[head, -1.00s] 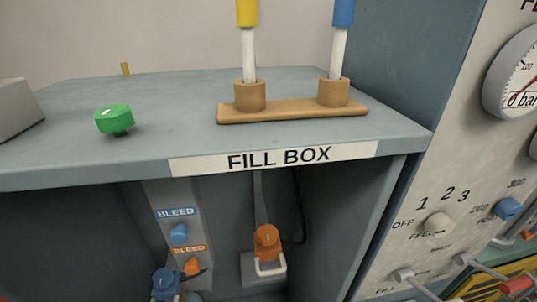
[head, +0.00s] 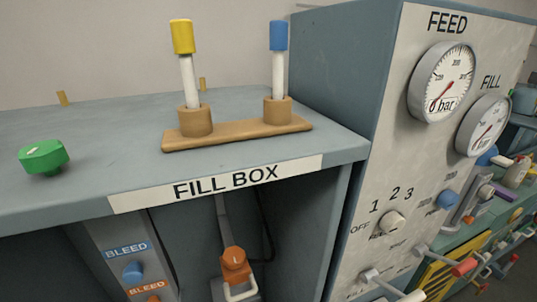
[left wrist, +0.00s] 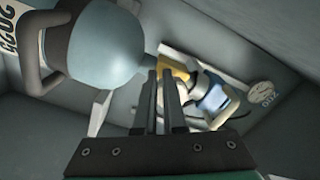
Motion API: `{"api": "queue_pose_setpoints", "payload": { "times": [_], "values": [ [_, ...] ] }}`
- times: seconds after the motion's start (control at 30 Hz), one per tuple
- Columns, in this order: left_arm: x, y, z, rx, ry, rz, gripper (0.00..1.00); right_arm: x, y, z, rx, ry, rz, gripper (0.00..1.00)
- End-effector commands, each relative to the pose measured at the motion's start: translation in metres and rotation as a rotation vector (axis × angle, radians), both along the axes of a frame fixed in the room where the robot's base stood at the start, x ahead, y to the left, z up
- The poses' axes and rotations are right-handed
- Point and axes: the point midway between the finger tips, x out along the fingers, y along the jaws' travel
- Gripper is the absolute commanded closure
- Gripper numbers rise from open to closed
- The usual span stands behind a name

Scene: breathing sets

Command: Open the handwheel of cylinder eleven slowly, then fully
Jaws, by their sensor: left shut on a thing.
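My left gripper (left wrist: 166,76) shows in the left wrist view. Its two dark fingers are close together, with the tips at the valve end of a grey cylinder with a pale blue shoulder (left wrist: 110,50). A yellow brass-coloured valve part (left wrist: 178,72) shows just beyond the tips. The fingers are shut on the handwheel there, which they mostly hide. The cylinder's number cannot be read; a label with "2025" shows at the upper left. Neither gripper is in the head view, and my right gripper is not seen.
The fill box (head: 110,170) has a green knob (head: 43,156) and a wooden stand (head: 240,132) with yellow-capped and blue-capped tubes on top. An orange fitting (head: 234,265) hangs beneath. The panel at right carries the feed gauge (head: 443,82), reading near zero, and the fill gauge (head: 485,125).

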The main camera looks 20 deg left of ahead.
Motion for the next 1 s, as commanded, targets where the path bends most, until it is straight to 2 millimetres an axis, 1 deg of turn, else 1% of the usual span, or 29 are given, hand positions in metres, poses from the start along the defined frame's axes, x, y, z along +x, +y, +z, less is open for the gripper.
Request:
{"api": "queue_pose_setpoints", "payload": {
  "times": [0.17,0.37,0.53,0.63,0.9,1.0],
  "values": [
    [0.002,-0.001,0.000,0.004,0.001,-0.007,1.00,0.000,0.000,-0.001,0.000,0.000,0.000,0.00],
    [-0.001,0.003,-0.006,0.004,0.000,-0.004,1.00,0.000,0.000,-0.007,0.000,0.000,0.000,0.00],
    [-0.003,0.002,-0.005,0.002,0.001,-0.005,1.00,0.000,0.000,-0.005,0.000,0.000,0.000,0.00],
    [-0.011,-0.005,-0.004,0.000,0.003,-0.007,1.00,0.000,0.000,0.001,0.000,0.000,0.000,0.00],
    [-0.041,-0.028,-0.004,-0.001,0.001,-0.009,1.00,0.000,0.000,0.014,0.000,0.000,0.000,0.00],
    [-0.048,-0.033,-0.005,0.002,0.001,-0.006,1.00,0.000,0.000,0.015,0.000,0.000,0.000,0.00]
  ]
}}
